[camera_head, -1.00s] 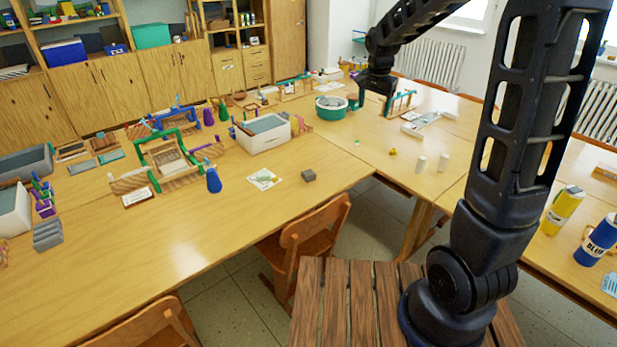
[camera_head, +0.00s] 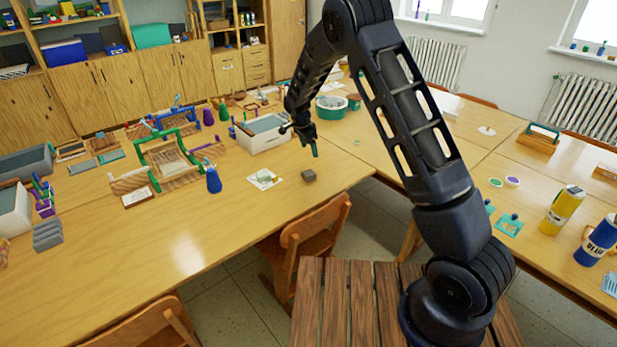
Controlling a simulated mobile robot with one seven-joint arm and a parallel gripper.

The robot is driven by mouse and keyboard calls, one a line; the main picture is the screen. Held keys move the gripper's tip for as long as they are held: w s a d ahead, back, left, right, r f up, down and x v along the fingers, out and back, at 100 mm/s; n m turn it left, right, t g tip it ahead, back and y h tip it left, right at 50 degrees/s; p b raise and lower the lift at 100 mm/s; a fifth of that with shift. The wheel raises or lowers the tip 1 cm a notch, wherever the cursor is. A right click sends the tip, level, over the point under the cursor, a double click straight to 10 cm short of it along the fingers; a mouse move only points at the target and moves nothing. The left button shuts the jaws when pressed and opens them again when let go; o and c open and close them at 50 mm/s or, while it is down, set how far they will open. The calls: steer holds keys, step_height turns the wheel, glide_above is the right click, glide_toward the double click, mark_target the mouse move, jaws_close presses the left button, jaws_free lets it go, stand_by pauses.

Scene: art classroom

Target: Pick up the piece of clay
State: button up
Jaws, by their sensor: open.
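A small grey-brown block (camera_head: 308,176), which looks like the piece of clay, lies on the table (camera_head: 240,225) near its right front edge. My gripper (camera_head: 301,142) is above and behind it in the picture, beside the white bin. Its fingers are open and empty, apart from the block. The exact height of the gripper over the table is hard to tell.
A paper with a green print (camera_head: 264,179) lies left of the block. A blue bottle-like object (camera_head: 213,180) stands further left. A white bin (camera_head: 262,140) is close to my gripper. A wooden chair (camera_head: 305,238) stands at the table's front edge.

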glide_toward(308, 173)
steer(key=shift+x, duration=4.9)
steer(key=shift+w+a, duration=0.1)
steer(key=c, duration=1.1)
